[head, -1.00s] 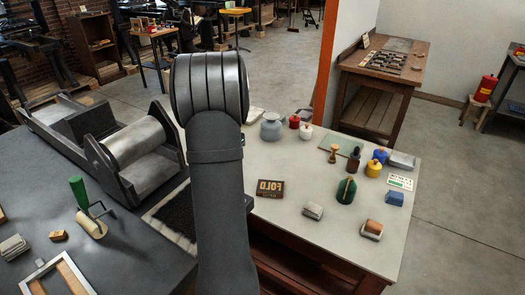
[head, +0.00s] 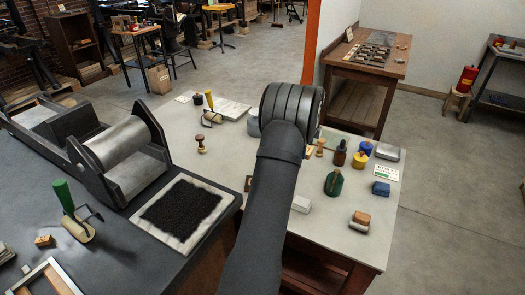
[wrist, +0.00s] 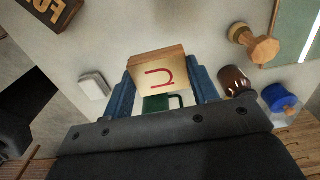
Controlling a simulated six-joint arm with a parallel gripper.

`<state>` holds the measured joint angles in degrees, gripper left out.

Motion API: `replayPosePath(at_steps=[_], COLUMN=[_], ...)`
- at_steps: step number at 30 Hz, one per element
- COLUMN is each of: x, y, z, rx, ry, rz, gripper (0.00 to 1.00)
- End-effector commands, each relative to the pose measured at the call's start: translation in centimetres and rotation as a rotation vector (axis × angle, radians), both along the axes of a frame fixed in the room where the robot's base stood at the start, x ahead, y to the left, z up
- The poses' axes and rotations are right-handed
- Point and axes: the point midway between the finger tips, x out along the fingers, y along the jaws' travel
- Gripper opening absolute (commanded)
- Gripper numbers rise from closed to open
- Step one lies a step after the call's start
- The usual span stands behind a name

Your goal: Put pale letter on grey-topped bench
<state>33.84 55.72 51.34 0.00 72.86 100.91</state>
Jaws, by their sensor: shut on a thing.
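The pale letter (wrist: 158,76) is a wooden block with a pale cream face bearing a red character. In the wrist view it sits between the two blue fingers of my gripper (wrist: 162,88), which is shut on it. In the head view my arm hides most of the gripper. Two grey tops show: a light grey bench (head: 340,250) under my arm, and a dark grey bench (head: 120,260) at left with the press. My gripper is above the light one; its exact height is hard to tell.
A wood-topped block (head: 360,219) lies near the right edge. A black inked pad (head: 182,212) lies on the dark bench.

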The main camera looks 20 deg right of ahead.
Motion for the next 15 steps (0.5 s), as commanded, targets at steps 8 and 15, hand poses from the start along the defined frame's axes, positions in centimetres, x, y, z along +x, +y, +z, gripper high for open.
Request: replayPosePath(at_steps=[8, 15], x=[-0.1, -0.1], y=[-0.1, 0.0], z=[-4.9, -7.0], rx=[0.001, 0.001], ry=[0.002, 0.002], rz=[-0.007, -0.006], gripper=[0.32, 0.32])
